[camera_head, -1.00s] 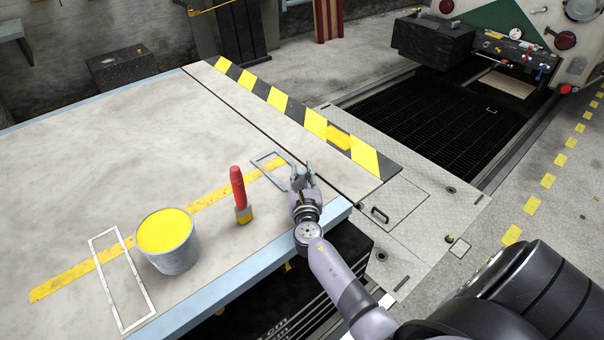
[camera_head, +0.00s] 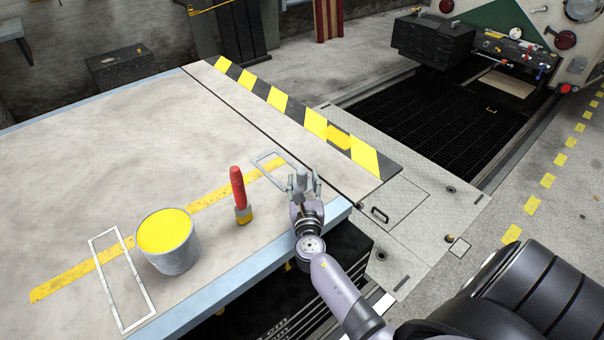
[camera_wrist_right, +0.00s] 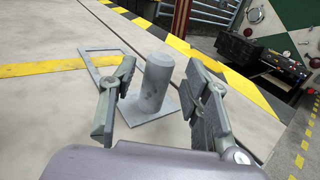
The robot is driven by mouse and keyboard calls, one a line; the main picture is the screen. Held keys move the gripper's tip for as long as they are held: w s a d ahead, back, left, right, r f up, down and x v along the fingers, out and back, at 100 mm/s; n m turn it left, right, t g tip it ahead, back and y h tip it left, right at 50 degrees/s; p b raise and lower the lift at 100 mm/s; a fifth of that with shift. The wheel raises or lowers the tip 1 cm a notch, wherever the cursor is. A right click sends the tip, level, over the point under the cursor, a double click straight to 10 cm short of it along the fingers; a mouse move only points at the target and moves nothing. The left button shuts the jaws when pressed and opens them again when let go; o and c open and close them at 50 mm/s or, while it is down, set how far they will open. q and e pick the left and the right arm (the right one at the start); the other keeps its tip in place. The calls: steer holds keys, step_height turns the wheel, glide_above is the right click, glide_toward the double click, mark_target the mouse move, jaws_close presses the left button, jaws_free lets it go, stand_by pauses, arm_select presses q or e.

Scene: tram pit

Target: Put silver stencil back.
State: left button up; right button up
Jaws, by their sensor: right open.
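A thin silver-grey rectangular frame (camera_head: 260,157), which looks like the silver stencil, lies flat on the table across the end of the yellow line. It also shows in the right wrist view (camera_wrist_right: 83,62). Close to it, a grey upright cylinder (camera_wrist_right: 157,80) stands on a flat grey plate (camera_wrist_right: 148,117); I cannot tell whether the plate is joined to the frame. My right gripper (camera_head: 304,184) is open at the table's right end, with its fingers (camera_wrist_right: 155,100) on either side of the cylinder. My left gripper is not in view.
A bucket of yellow paint (camera_head: 170,255) and a red-handled brush (camera_head: 238,193) stand on the table (camera_head: 90,170). A paler rectangular frame (camera_head: 100,277) lies left of the bucket. A yellow-black striped edge (camera_head: 280,101) borders the far right side. The table's far left is clear.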

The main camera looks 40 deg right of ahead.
steer(key=v, duration=0.8)
steer(key=shift+s+b, duration=0.15)
steer(key=shift+b, duration=0.2)
